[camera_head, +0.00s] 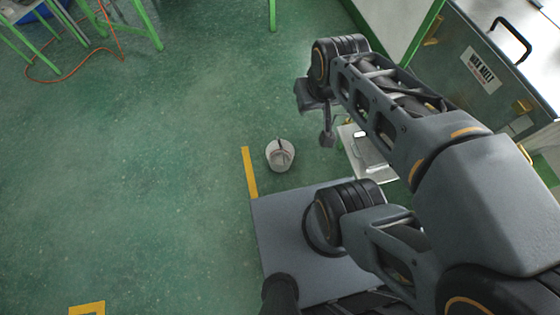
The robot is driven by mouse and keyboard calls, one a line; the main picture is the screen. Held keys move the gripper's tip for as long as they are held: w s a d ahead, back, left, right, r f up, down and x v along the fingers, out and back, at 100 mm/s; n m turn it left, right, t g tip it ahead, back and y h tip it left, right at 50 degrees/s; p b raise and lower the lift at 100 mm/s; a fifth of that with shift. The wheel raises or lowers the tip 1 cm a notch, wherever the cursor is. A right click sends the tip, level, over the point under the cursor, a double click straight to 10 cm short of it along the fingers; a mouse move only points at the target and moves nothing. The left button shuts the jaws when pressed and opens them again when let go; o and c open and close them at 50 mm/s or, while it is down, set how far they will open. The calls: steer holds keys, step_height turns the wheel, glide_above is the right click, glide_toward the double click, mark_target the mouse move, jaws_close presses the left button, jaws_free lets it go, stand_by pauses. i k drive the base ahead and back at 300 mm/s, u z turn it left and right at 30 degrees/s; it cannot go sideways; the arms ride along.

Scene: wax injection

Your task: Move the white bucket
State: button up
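The white bucket (274,160) stands upright on the green floor near the middle of the view. Its open top faces up, and a thin dark shape, which may be its handle, crosses the opening. My gripper (322,124) hangs from the end of my arm, above and to the right of the bucket in the picture. It looks apart from the bucket. Its fingers are small and dark, and I cannot make out the gap between them. Nothing is seen held in it.
A yellow floor stripe (249,172) lies just left of the bucket. A machine labelled "WAX MELT" (481,70) stands at the right, with a pale metal tray or box (378,172) below it. Green-legged tables (147,28) and an orange cable (73,72) are at the upper left. The left floor is clear.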

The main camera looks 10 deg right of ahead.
mark_target(280, 153)
steer(key=k, duration=1)
steer(key=z, duration=0.05)
steer(key=i, duration=1.05)
steer(key=u, duration=1.3)
steer(key=i, duration=0.55)
steer(key=u, duration=0.55)
